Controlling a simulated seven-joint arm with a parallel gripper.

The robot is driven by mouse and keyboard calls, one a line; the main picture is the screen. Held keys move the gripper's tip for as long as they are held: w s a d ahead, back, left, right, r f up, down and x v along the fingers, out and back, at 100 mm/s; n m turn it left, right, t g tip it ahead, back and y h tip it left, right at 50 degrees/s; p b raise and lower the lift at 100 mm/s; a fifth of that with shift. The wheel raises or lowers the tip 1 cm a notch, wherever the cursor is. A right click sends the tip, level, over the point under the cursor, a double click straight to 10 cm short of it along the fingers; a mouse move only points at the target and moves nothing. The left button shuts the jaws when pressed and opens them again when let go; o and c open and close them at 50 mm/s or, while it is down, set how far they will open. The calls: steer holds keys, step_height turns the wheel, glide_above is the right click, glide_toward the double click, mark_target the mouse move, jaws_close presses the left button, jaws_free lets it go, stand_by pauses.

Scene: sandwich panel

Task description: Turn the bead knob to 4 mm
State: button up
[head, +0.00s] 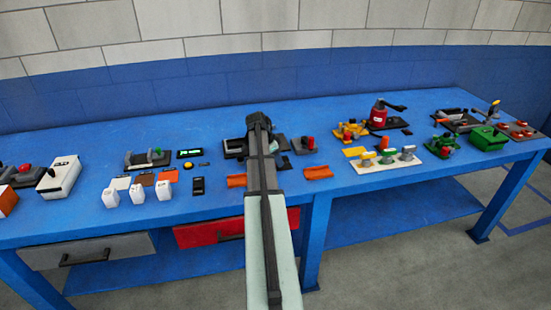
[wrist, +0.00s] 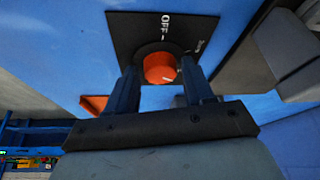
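The orange-red bead knob (wrist: 159,68) shows in the wrist view, set in a dark collar on a black plate (wrist: 125,25). The plate carries white lettering, "OFF" with a dash above the knob and a small label at the upper right that is too small to read surely. A short white mark on the knob points to the lower right. My gripper (wrist: 160,72) is open, with one finger on each side of the knob; contact is not clear. In the head view my gripper (head: 259,122) and arm hide most of this spot.
A grey block (wrist: 275,60) stands close to the right of the plate in the wrist view. In the head view, orange pieces (head: 318,172) lie near the blue bench's front edge. A red knob unit (head: 308,144) stands just right of my gripper. White blocks (head: 136,193) stand to the left.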

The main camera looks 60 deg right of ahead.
steer(key=shift+o, duration=0.8)
steer(key=shift+r, duration=0.15)
steer(key=v, duration=1.3)
steer(key=shift+r, duration=0.2)
steer(key=shift+w+a, duration=0.1)
steer(key=shift+a, duration=0.1)
